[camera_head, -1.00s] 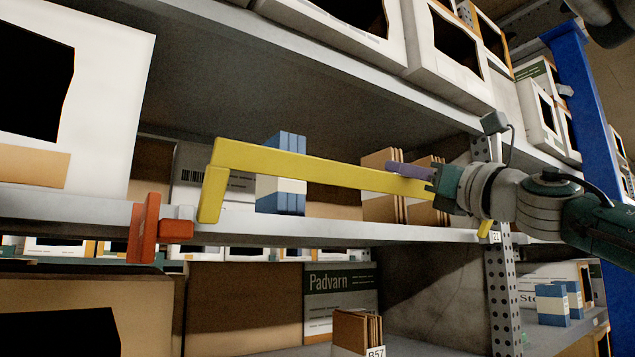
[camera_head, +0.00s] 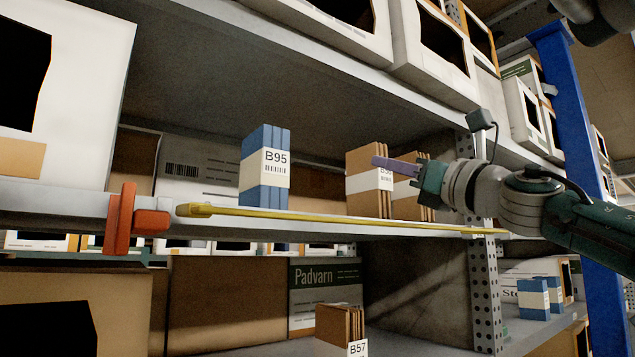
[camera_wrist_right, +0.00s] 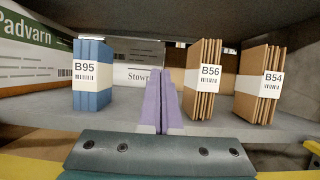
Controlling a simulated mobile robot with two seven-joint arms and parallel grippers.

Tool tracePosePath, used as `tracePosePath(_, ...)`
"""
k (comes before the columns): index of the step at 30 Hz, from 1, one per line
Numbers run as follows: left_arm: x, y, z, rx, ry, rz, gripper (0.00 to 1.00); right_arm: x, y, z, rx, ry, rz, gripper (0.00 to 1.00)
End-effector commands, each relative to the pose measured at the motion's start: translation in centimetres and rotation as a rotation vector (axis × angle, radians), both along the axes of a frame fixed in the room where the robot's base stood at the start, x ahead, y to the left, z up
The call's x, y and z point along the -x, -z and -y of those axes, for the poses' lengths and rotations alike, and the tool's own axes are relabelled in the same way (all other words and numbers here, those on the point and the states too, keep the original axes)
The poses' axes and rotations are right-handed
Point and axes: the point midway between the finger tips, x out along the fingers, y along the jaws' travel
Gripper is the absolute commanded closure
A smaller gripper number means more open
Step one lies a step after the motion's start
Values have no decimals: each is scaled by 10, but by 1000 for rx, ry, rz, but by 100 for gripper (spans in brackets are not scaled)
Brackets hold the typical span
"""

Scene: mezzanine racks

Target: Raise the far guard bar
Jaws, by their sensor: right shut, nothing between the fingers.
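The yellow guard bar (camera_head: 330,217) shows in the head view as a long thin strip along the front edge of the middle shelf. Its left end is close to an orange bracket (camera_head: 122,218); its right end is near the perforated upright. In the wrist view, yellow parts (camera_wrist_right: 22,167) show at the bottom corners. My right gripper (camera_head: 378,163) is above the bar, apart from it, in front of the brown packs. Its purple fingers (camera_wrist_right: 161,85) are shut and empty, pointing into the shelf. My left gripper is not seen.
On the shelf stand a blue pack B95 (camera_head: 264,170), brown packs B56 (camera_wrist_right: 205,80) and B54 (camera_wrist_right: 262,85). A perforated upright (camera_head: 484,290) and a blue post (camera_head: 585,150) are at right. The shelf above (camera_head: 330,65) limits height.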

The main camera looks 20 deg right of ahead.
Motion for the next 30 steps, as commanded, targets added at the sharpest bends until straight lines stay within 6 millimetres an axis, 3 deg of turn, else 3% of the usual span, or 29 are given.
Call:
tracePosePath(11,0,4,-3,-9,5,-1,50,7,5,5,3,5,0,100)
tracePosePath(24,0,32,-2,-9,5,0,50,68,39,25,5,1,-1,100)
tracePosePath(30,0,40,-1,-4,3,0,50,83,43,31,2,0,-2,100)
